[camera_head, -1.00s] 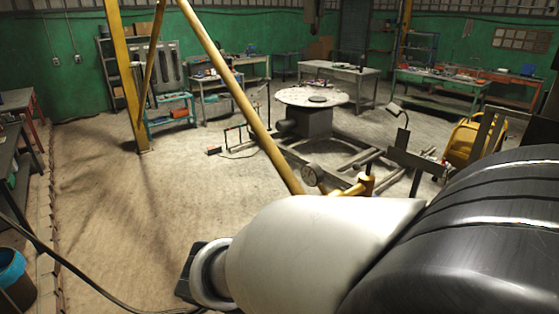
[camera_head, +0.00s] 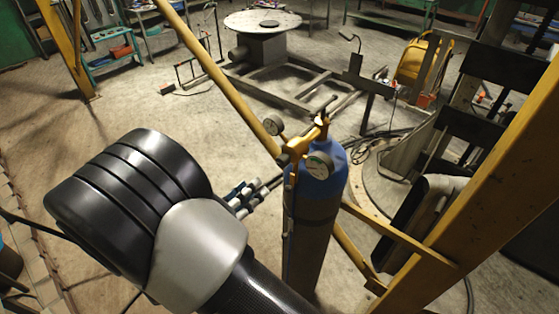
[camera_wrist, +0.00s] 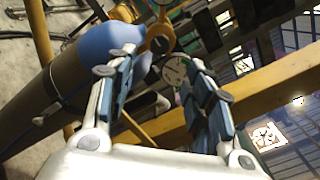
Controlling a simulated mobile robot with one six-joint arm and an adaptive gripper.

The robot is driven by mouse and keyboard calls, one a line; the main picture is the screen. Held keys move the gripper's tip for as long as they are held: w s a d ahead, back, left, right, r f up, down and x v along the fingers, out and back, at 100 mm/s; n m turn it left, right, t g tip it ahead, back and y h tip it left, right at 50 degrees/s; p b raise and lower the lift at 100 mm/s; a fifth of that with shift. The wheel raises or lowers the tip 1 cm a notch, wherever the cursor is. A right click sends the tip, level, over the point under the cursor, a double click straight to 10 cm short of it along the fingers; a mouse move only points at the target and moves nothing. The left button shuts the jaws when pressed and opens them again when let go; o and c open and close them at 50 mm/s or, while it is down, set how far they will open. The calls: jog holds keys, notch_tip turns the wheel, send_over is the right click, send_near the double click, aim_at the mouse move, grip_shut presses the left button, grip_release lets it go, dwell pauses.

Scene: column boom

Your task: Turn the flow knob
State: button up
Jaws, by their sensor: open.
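A gas cylinder with a blue shoulder (camera_head: 333,182) and a dark body stands upright right of my arm in the head view. A yellow regulator (camera_head: 301,146) sits on its top with two round gauges, one in front (camera_head: 319,165) and one at the left (camera_head: 273,125). My gripper (camera_head: 248,193) points at the cylinder from the left, partly hidden by my arm. In the wrist view my gripper (camera_wrist: 160,64) is open, its jaws empty. The yellow regulator (camera_wrist: 158,40) and a gauge (camera_wrist: 174,72) show between and beyond the fingers. I cannot make out the flow knob clearly.
A yellow beam frame (camera_head: 490,190) stands close to the cylinder's right, with a thinner yellow pole (camera_head: 222,82) running behind it. Cables lie on the floor at the right. A round table (camera_head: 262,22) stands farther back. The floor at the left is fairly clear.

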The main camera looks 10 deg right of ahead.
aim_at(280, 164)
jog(key=p+x, duration=0.2)
jog(key=x, duration=1)
jog(key=shift+c, duration=0.2)
jog(key=c, duration=1)
